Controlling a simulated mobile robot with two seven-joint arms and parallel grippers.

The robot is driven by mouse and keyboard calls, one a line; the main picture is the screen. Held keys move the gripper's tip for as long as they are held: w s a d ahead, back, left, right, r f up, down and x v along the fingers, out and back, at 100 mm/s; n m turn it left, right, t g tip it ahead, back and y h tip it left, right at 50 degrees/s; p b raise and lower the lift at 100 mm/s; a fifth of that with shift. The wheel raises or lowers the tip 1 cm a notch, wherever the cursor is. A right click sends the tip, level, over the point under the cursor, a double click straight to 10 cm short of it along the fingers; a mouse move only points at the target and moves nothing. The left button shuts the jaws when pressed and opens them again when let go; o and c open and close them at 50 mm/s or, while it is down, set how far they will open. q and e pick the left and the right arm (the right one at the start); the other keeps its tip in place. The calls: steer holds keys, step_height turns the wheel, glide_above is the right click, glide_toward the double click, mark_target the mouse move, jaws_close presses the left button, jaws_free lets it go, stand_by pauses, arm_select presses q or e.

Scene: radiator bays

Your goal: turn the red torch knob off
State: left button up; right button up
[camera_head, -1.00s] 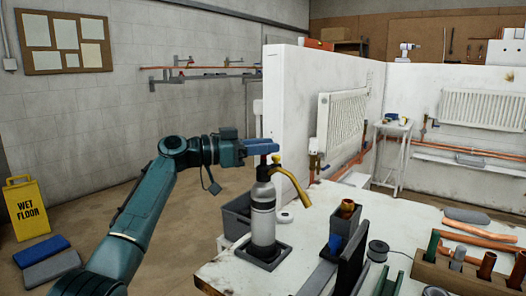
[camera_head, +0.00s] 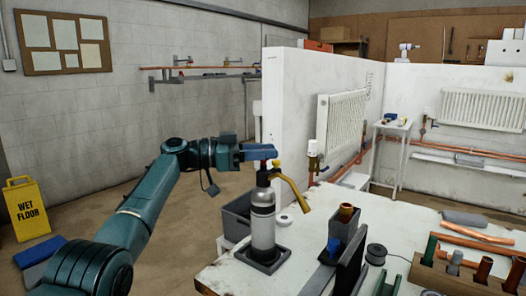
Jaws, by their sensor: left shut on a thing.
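The torch (camera_head: 263,221) stands upright in a dark square holder (camera_head: 275,263) at the near left corner of the white bench. It has a grey bottle with a pale band and a brass burner tube (camera_head: 292,193) slanting down to the right. My left gripper (camera_head: 264,153), with blue fingers, is at the torch's top, shut on the red knob. The fingers hide most of the knob, and its turned position cannot be told. My right gripper is not in view.
On the bench (camera_head: 218,274), a dark holder with a copper fitting (camera_head: 346,212), a wire spool (camera_head: 376,253) and a wooden pipe rack (camera_head: 440,277) stand right of the torch. A grey crate (camera_head: 237,214) is behind it. A white partition (camera_head: 290,110) rises beyond.

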arm_select(q)
steer(key=shift+f, duration=0.15)
steer(key=o, duration=0.9)
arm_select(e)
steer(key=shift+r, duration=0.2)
arm_select(q)
steer(key=shift+o, duration=0.2)
steer(key=s+a, duration=0.1)
steer(key=a, duration=1.2)
steer(key=shift+s+b, duration=0.4)
steer(key=shift+b, duration=0.05)
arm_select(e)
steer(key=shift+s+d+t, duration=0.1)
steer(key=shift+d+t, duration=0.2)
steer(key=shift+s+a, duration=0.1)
